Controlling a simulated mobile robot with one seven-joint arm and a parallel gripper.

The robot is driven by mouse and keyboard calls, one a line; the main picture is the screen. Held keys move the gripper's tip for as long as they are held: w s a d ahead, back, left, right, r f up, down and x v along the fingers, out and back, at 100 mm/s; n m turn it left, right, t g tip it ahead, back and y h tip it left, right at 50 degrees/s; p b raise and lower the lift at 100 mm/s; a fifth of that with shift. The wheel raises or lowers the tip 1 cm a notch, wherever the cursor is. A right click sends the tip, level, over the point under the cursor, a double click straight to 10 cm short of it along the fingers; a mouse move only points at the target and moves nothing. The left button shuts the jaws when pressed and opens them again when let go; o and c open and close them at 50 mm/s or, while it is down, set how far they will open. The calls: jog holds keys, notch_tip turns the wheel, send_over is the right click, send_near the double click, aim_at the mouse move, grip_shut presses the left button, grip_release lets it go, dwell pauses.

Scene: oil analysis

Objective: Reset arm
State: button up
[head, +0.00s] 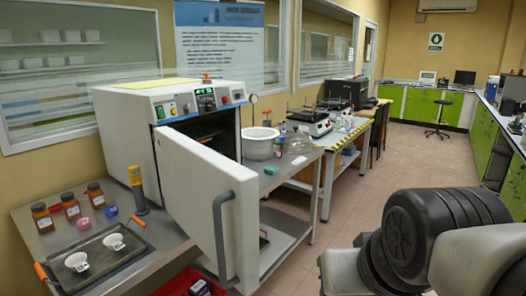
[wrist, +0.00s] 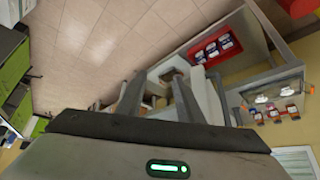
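My arm (head: 425,245) is at the lower right of the head view, in front of the floor and clear of the bench. My gripper (wrist: 157,98) shows only in the wrist view, with its two dark fingers apart and nothing seen between them. In that view the bench and the floor lie beyond the fingers. The gripper is outside the head view.
A white oven (head: 185,120) stands on the left bench, its thick door (head: 215,195) swung open toward the front. A tray (head: 100,262) with two white dishes, brown bottles (head: 70,207) and a red bin (head: 185,284) are nearby. The aisle floor (head: 400,165) is clear.

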notch_tip(320, 180, up, 17)
jog(key=s+d+p, duration=0.1)
jog(key=p, duration=1.6)
jog(key=shift+s+d+f+g+p, duration=0.2)
jog(key=shift+s+g+p, duration=0.1)
jog(key=shift+s+g, duration=0.1)
